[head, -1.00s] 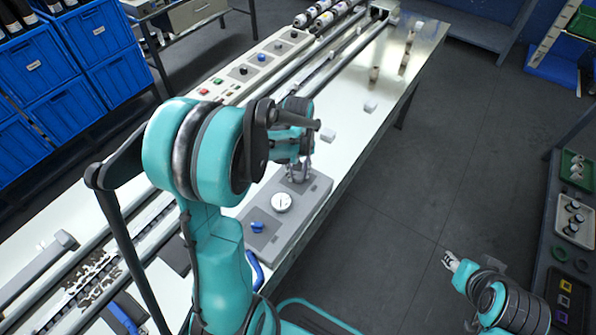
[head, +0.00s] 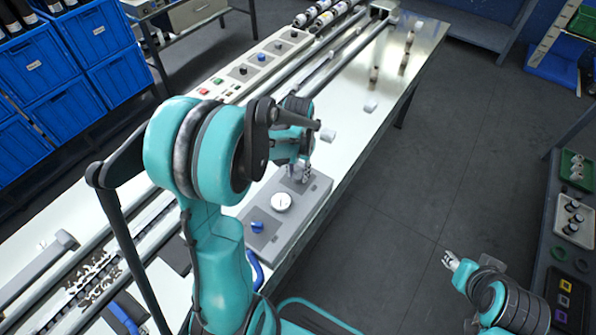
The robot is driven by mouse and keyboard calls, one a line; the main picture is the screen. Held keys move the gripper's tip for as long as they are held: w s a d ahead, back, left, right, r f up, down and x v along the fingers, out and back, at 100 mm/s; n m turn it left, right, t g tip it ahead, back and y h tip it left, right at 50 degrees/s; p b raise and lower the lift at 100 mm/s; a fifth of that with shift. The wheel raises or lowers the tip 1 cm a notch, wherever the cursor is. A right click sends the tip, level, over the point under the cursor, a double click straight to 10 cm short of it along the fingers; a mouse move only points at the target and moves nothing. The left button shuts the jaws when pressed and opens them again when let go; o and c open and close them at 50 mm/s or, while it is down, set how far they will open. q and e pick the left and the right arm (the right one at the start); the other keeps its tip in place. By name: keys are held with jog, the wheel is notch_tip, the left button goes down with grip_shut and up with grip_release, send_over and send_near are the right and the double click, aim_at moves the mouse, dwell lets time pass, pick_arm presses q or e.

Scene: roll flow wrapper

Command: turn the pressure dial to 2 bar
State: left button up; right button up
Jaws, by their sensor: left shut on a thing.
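A grey control panel (head: 262,243) lies on the near edge of the bench. It carries a white round gauge (head: 281,201) in its middle and a blue knob (head: 257,227) at its near end. My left gripper (head: 299,177) points down at the panel's far end, shut on the pressure dial there. The fingers and arm hide the dial, so its setting cannot be read. The gauge has a dark needle, but its numbers are too small to read. My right gripper (head: 449,260) is empty and open, over the floor at the lower right, far from the panel.
A long strip with several buttons and knobs (head: 262,58) runs behind the rails. Small white blocks (head: 370,107) lie on the bench past the panel. A dark shelf with trays (head: 571,217) stands at the right. The floor between is clear.

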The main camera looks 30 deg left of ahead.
aim_at(298, 175)
dwell(0.4)
pick_arm(q)
jog(key=o, duration=1.2)
jog(key=shift+c, duration=0.2)
jog(key=shift+r, duration=0.15)
notch_tip(298, 175, up, 12)
jog(key=shift+s+f, duration=0.1)
jog(key=shift+f, duration=0.1)
